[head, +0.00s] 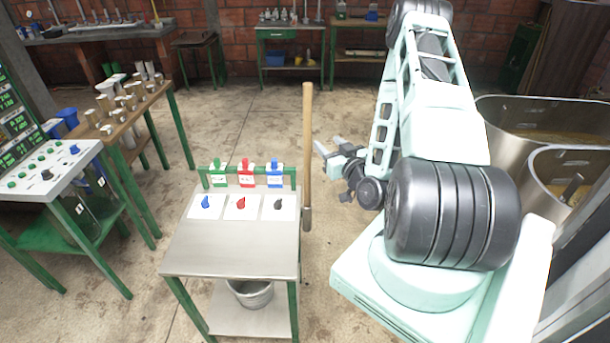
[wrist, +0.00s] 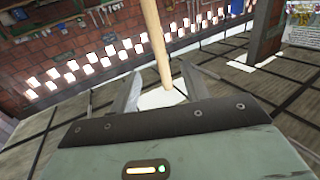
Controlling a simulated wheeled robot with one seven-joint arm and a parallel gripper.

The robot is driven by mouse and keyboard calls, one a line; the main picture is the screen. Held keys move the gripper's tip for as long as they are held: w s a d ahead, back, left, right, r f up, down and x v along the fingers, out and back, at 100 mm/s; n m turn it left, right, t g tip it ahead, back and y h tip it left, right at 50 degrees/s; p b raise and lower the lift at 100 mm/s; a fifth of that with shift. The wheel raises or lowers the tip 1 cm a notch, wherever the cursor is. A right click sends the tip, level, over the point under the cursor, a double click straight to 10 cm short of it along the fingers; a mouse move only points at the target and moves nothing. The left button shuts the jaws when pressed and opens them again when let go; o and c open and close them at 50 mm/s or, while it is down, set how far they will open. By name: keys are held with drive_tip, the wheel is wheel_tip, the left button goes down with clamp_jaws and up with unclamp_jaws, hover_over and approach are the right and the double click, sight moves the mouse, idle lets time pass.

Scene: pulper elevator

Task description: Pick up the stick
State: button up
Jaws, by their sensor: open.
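The stick (head: 307,140) is a long pale wooden pole standing upright beside the right edge of the small metal table. Its lower end is a darker grey piece. My gripper (head: 326,149) is open just to the right of the stick in the head view. In the wrist view, the stick (wrist: 154,45) rises tilted between and beyond the open fingers of my gripper (wrist: 160,88). I cannot tell whether the stick touches a finger.
The small metal table (head: 225,255) carries blue, red and black knobs, with green, red and blue pieces on a rail behind. A bucket (head: 251,293) sits on its lower shelf. Large metal vats (head: 505,115) stand at right. The floor behind the stick is clear.

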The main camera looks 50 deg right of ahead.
drive_tip(key=b, duration=0.4)
approach(309, 121)
drive_tip(key=shift+w, duration=0.8)
drive_tip(key=b, duration=0.2)
drive_tip(key=w+b, duration=0.1)
drive_tip(key=b, duration=0.2)
drive_tip(key=shift+w+d+f, duration=0.2)
drive_tip(key=shift+d+f, duration=0.2)
drive_tip(key=b, duration=0.4)
drive_tip(key=shift+w+d+b, duration=0.1)
drive_tip(key=shift+w+b, duration=0.15)
drive_tip(key=shift+b, duration=0.15)
drive_tip(key=shift+w+d+r+p, duration=0.3)
drive_tip(key=shift+w+r+p, duration=0.1)
drive_tip(key=shift+w+p, duration=0.3)
drive_tip(key=shift+d+p+x, duration=0.1)
drive_tip(key=shift+p+x, duration=0.6)
drive_tip(key=shift+x, duration=0.85)
drive_tip(key=shift+d+p+x, duration=0.15)
drive_tip(key=shift+p+x, duration=0.55)
drive_tip(key=shift+x, duration=0.85)
drive_tip(key=shift+s, duration=0.15)
drive_tip(key=shift+c, duration=0.4)
clamp_jaws()
